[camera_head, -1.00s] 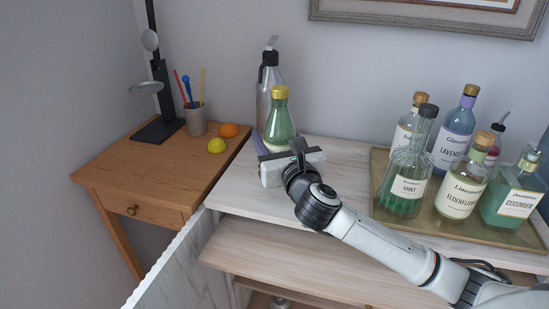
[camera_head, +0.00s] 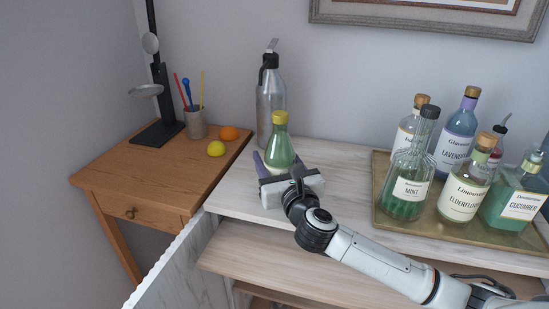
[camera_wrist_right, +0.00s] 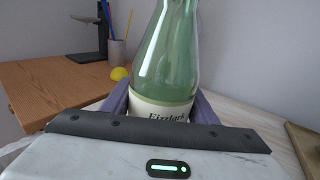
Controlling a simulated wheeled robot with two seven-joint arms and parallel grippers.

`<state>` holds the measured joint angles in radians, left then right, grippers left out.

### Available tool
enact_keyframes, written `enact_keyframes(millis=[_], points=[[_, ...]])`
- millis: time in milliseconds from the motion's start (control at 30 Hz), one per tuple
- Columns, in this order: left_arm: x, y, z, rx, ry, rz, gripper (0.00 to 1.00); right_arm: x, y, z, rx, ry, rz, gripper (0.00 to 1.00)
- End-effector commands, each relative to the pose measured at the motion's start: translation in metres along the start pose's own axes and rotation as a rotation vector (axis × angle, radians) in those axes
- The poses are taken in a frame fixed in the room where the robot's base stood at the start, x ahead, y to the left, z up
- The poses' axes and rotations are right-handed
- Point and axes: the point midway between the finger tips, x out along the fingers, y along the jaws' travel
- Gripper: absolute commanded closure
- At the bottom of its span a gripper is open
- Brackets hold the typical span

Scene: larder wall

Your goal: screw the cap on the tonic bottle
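The green tonic bottle (camera_head: 280,150) stands upright at the left part of the pale cabinet top, with a gold cap (camera_head: 280,117) on its neck. In the right wrist view the bottle (camera_wrist_right: 172,55) shows its body and a cream label reading roughly "Fizzlark"; its top is out of frame. My right gripper (camera_head: 275,166) has its purple fingers on both sides of the bottle's lower body, and they appear to press against it. The bottle's base is hidden behind the gripper, so I cannot tell whether it touches the surface. My left gripper is not in view.
A grey siphon (camera_head: 270,105) stands behind the bottle. A brass tray (camera_head: 400,222) with several labelled bottles is at right. A wooden side table (camera_head: 140,178) at left holds a pen cup (camera_head: 196,124), a lemon (camera_head: 216,149) and an orange (camera_head: 229,133). A marbled door (camera_head: 185,275) hangs open below.

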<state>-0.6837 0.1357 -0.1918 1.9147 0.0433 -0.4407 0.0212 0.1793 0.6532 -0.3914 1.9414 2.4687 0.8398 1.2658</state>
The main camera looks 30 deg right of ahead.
Motion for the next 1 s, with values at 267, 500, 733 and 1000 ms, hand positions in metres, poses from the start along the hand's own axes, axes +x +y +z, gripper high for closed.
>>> enact_keyframes(millis=[267, 500, 733, 1000], points=[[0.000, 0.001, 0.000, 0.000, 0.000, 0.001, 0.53, 0.000, 0.000, -0.001, 0.000, 0.001, 0.000, 0.28], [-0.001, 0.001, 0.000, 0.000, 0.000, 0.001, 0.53, -0.005, 0.000, 0.001, -0.001, 0.003, 0.000, 0.28], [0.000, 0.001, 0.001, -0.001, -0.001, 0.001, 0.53, -0.047, 0.000, -0.001, 0.000, 0.006, 0.002, 0.28], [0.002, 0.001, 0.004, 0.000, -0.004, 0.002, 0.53, -0.101, 0.000, 0.000, 0.000, 0.004, 0.001, 0.28]])
